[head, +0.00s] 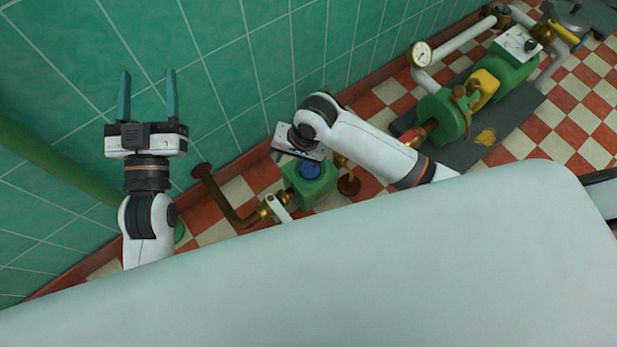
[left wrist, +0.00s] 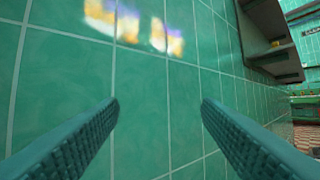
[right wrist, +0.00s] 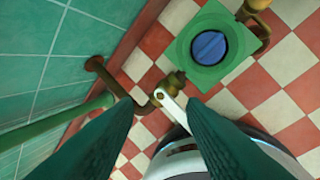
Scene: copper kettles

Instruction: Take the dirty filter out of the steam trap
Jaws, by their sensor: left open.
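The green steam trap (head: 322,190) stands on the checkered floor near the tiled wall, with a round blue part (head: 310,170) in its top. In the right wrist view the trap (right wrist: 208,82) is at the upper right, and the blue part (right wrist: 208,46) has a ridge across it. I see no separate filter. My right gripper (right wrist: 161,100) is open and empty, with the trap beyond its fingertips; its fingers are hidden in the head view. My left gripper (head: 148,80) is open and empty in front of the wall, left of the trap.
A brown pipe (head: 222,198) and a white lever (head: 278,206) adjoin the trap's left side. A green pipe (head: 55,165) runs at the left. A green pump (head: 438,115) with a gauge (head: 421,54) stands on a dark mat at the right. A pale surface fills the foreground.

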